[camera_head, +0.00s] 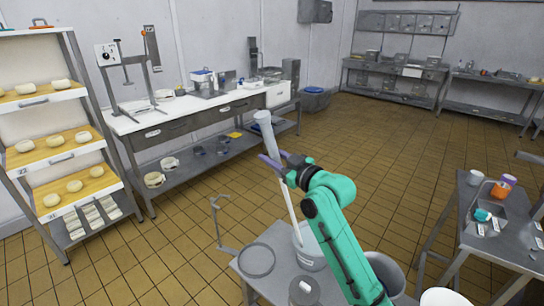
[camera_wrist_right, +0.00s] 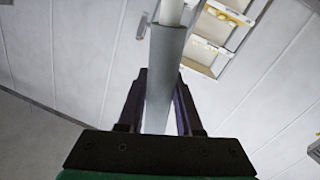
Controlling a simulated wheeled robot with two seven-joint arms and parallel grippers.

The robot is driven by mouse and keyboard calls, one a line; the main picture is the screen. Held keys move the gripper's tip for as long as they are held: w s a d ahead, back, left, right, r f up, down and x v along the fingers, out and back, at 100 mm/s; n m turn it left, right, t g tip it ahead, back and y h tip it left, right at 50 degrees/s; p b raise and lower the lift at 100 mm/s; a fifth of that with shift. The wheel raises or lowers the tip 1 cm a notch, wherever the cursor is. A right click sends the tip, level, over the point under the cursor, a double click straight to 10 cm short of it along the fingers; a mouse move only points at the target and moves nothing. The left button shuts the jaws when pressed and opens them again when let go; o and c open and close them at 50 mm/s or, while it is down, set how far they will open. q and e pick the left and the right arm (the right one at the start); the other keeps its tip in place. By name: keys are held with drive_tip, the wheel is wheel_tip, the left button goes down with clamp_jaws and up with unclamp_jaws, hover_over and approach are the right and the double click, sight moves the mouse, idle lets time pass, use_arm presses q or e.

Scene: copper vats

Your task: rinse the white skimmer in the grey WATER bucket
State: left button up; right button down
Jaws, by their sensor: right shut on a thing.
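My right gripper (camera_head: 278,168) is shut on the grey handle of the white skimmer (camera_head: 288,208). The skimmer stands nearly upright, its handle top above the fingers and its white rod running down to a grey bucket (camera_head: 310,258) on a small grey table. The rod's lower end meets the bucket's opening; the skimmer's head is hidden there, and I cannot tell how deep it sits. No lettering on the bucket is readable. In the right wrist view the skimmer's grey handle (camera_wrist_right: 164,75) lies between the two dark fingers (camera_wrist_right: 160,105). My left gripper is out of view.
On the small table (camera_head: 232,266) lie a grey ring-shaped thing (camera_head: 256,261) and a grey pot (camera_head: 304,291). Another grey container (camera_head: 388,272) stands partly behind my right arm. A side table (camera_head: 500,248) with cups is at right. Shelves with cheeses (camera_head: 60,145) stand at left.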

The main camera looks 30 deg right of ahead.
drive_tip(key=shift+s, duration=0.5)
drive_tip(key=shift+w+r, duration=0.15)
drive_tip(key=shift+w, duration=0.4)
drive_tip(key=shift+s+f, duration=0.2)
drive_tip(key=shift+s, duration=0.15)
drive_tip(key=shift+s+r, duration=0.1)
drive_tip(key=shift+s, duration=0.1)
drive_tip(key=shift+w+r, duration=0.1)
drive_tip(key=shift+w+p, duration=0.3)
drive_tip(key=shift+w, duration=0.25)
